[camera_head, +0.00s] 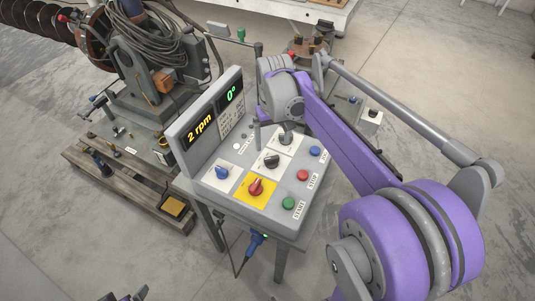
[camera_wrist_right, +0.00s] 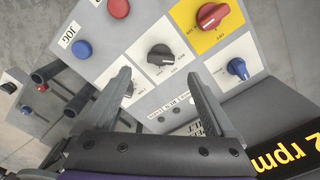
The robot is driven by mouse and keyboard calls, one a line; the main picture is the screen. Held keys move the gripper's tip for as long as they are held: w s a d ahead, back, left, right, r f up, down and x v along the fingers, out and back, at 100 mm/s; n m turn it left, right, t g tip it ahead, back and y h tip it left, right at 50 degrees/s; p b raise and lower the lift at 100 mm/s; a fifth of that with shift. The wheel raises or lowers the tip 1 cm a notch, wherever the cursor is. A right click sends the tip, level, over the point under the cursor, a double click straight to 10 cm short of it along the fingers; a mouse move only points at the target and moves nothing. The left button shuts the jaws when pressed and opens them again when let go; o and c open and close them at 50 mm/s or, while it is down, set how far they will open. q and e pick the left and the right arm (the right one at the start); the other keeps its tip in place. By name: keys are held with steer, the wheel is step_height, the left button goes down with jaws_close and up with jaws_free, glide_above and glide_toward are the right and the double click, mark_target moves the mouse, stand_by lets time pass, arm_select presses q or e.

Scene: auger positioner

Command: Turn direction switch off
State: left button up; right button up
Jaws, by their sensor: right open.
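The control panel (camera_head: 240,205) carries several rotary switches. Their small labels are too blurred to read, so I cannot tell for sure which is the direction switch. A black knob on a white plate (camera_head: 271,160) sits mid-panel and also shows in the right wrist view (camera_wrist_right: 160,54). A second dark knob (camera_head: 286,138), farther back, is partly hidden by my right gripper; in the wrist view it is by the left finger (camera_wrist_right: 129,89). My right gripper (camera_wrist_right: 158,74) is open and empty above the panel's back part. Dark tips at the head view's bottom edge look like my left gripper (camera_head: 125,295).
Nearby are a red knob on yellow (camera_head: 256,187), a blue knob (camera_head: 222,172), and green (camera_head: 288,203), red (camera_head: 303,174) and blue (camera_head: 315,151) buttons. The display (camera_head: 208,115) reads 2 rpm and 0°. A cable-laden machine (camera_head: 150,80) stands behind left.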

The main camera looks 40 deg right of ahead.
mark_target(272, 158)
step_height(272, 158, down, 8)
steer(key=shift+w+r, duration=0.15)
steer(key=c, duration=1.4)
steer(key=shift+o, duration=0.2)
steer(key=m+b, duration=0.1)
steer(key=m, duration=0.3)
steer(key=shift+m, duration=2.5)
